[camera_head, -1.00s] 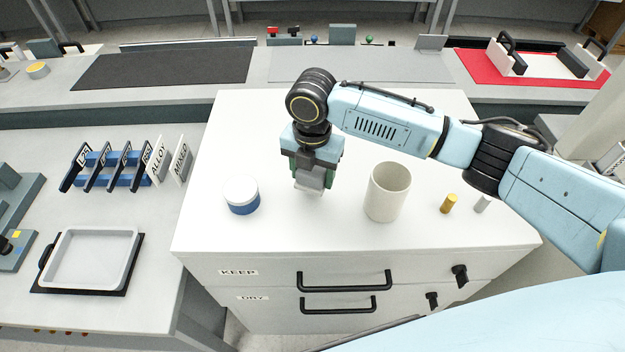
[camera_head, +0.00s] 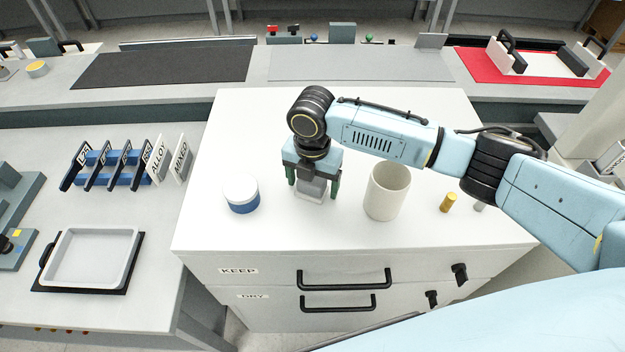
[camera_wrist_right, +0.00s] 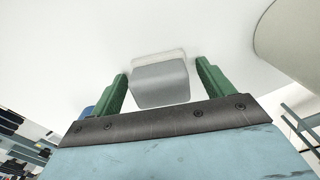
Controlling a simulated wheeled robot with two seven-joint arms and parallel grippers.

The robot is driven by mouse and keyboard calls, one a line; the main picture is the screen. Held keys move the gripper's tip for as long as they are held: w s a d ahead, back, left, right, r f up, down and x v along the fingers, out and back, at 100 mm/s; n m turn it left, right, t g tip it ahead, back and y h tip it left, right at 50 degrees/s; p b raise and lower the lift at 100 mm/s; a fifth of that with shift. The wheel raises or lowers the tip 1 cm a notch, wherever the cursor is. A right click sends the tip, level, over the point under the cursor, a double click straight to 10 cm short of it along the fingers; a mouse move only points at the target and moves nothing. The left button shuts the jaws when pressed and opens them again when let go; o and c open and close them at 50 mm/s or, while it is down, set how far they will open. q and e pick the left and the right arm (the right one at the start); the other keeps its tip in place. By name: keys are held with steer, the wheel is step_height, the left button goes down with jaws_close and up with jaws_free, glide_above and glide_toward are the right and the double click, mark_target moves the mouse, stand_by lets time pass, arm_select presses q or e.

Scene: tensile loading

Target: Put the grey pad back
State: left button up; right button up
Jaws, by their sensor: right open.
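The grey pad (camera_head: 311,190) is a small grey block with a paler strip along one edge. It is on the white cabinet top (camera_head: 270,130), between the blue-and-white jar and the cream cup. My right gripper (camera_head: 314,188) is directly above it, pointing down, with its green fingers spread on either side. In the right wrist view the grey pad (camera_wrist_right: 160,83) lies between the open fingers (camera_wrist_right: 163,88), with a gap at each side. My left gripper is not in view.
A blue jar with a white lid (camera_head: 241,194) stands left of the gripper. A cream cup (camera_head: 387,191) stands close on its right. A brass cylinder (camera_head: 448,203) is farther right. The cabinet front has black handles (camera_head: 343,279). A grey tray (camera_head: 91,258) lies at left.

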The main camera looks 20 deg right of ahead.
step_height(320, 180, up, 12)
steer(key=shift+r, duration=0.2)
stand_by(0.4)
